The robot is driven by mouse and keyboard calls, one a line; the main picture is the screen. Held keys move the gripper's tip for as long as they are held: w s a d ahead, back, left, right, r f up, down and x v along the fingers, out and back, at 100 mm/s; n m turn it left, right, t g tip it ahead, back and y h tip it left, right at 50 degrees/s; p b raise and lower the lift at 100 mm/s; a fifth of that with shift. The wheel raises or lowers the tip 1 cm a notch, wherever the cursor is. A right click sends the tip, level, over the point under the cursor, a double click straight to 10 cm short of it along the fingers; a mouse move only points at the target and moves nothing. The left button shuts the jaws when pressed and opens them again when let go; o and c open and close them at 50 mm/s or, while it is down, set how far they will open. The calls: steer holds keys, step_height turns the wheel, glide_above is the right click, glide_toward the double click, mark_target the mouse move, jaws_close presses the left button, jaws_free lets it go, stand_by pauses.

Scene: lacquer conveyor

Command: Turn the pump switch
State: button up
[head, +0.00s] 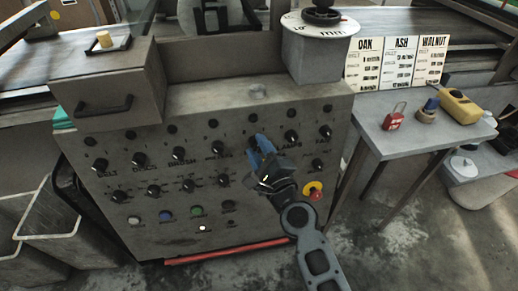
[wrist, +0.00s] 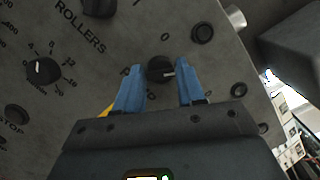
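The control panel (head: 150,215) has rows of black rotary switches under printed labels. In the wrist view, one black switch (wrist: 160,70) with a white pointer mark lies between the blue fingertips of my gripper (wrist: 159,72). The pointer faces right in that view. The fingers stand one on each side, open, with small gaps showing beside the knob. The label near this switch is mostly covered by a finger, so I cannot read its name. In the head view my gripper (head: 258,143) is at the upper switch row, left of the LAMPS switch (head: 291,141), and hides the knob.
The ROLLERS switch (wrist: 100,7) and a numbered dial (wrist: 43,70) are close by. A yellow-and-red stop button (head: 313,191) is at the lower right. A side table (head: 405,145) holds a red padlock (head: 395,119) and a yellow device (head: 458,106).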

steer(key=c, duration=0.6)
steer(key=n+g+p, duration=0.1)
steer(key=n, duration=0.2)
steer(key=n+p, duration=0.2)
steer(key=n, duration=0.1)
steer(key=shift+d+r+g, duration=0.1)
steer(key=shift+r+g, duration=0.05)
steer(key=shift+g, duration=0.25)
steer(key=n+p, duration=0.2)
steer(key=n, duration=0.2)
steer(key=shift+g, duration=0.4)
steer(key=shift+n+g+p, duration=0.3)
steer(key=shift+n+p, duration=0.1)
steer(key=shift+n, duration=0.6)
